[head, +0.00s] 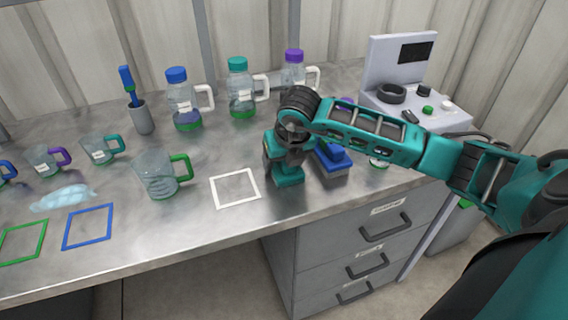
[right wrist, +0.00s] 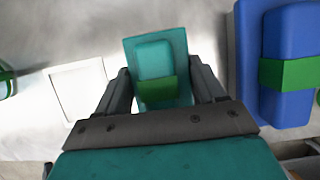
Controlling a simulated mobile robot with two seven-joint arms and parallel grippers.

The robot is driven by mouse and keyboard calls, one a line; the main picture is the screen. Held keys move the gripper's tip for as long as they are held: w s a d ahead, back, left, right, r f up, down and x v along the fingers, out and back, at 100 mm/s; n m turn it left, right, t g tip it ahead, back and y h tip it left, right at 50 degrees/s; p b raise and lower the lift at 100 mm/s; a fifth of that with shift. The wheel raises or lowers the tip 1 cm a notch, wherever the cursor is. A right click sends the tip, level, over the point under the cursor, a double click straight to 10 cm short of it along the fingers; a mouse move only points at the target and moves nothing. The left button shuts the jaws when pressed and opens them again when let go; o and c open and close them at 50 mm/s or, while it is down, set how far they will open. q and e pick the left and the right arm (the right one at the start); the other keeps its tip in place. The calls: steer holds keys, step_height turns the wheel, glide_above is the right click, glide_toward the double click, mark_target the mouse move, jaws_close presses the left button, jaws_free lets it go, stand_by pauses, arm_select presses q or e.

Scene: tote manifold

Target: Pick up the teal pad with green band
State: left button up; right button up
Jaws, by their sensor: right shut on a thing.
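The teal pad (right wrist: 158,52) with its green band (right wrist: 155,90) sits between the two dark fingers of my right gripper (right wrist: 164,88) in the right wrist view. The fingers are shut on its sides. In the head view my right gripper (head: 287,160) points down over the counter, and the teal pad (head: 288,178) shows below it. I cannot tell whether the pad touches the counter. My left gripper is not in view.
A blue pad with a green band (head: 334,159) lies close to the right of the gripper. A white square outline (head: 234,204) is at the left. A grey device (head: 393,75) stands at the back right.

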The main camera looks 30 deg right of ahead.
steer(key=shift+c, duration=1)
step_height(320, 180, up, 20)
steer(key=shift+p, duration=0.3)
steer(key=o, duration=0.5)
steer(key=shift+f, duration=0.1)
steer(key=c, duration=0.4)
